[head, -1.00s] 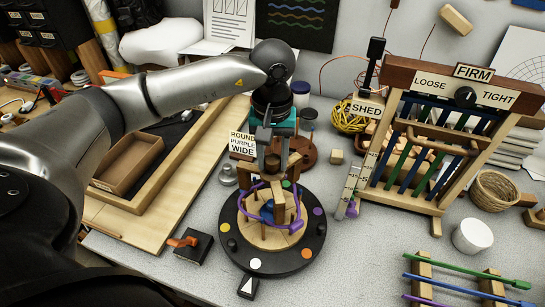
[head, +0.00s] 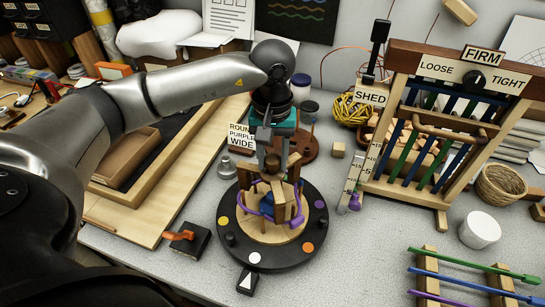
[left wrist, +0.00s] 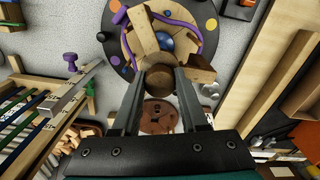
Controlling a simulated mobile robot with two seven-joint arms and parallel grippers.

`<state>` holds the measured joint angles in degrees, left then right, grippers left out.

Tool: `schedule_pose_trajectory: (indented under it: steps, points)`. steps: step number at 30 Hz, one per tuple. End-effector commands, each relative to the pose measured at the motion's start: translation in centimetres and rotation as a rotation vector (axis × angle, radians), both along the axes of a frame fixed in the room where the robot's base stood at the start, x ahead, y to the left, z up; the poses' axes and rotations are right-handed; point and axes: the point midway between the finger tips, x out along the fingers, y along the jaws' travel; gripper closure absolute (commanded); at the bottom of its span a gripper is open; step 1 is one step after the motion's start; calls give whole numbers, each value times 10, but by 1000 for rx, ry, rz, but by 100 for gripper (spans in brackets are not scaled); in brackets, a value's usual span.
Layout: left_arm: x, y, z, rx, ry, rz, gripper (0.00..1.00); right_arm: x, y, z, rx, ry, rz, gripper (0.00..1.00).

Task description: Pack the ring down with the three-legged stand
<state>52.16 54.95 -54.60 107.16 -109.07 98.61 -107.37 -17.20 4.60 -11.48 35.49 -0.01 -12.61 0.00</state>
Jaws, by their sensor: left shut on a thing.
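My left gripper (head: 272,160) points down over the round black turntable (head: 235,250). It is shut on the brown round knob (left wrist: 160,81) of the wooden three-legged stand (head: 281,206), which shows between the fingers in the left wrist view. The stand's thick legs (left wrist: 148,32) spread over the light wood disc (head: 255,231) in the middle of the turntable. Part of a blue dome (left wrist: 165,42) shows between the legs. I cannot tell whether the legs touch the ring. My right gripper is not in view.
A loom-like frame marked FIRM (head: 482,57) stands at the right. A ROUND PURPLE WIDE sign (head: 241,136) stands close behind the turntable. A black box with an orange lever (head: 187,243) and a white cup (head: 480,230) lie either side.

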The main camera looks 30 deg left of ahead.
Motion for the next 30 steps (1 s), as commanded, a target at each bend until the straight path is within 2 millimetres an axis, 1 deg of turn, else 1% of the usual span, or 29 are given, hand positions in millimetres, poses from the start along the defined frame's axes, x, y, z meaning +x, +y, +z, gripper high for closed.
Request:
schedule_pose_trajectory:
  steps: [1, 30]
  points:
    - [0, 0, -4, 0, 1, 0, 100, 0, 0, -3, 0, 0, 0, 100]
    - [0, 0, -38, 0, 1, 0, 100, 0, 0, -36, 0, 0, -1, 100]
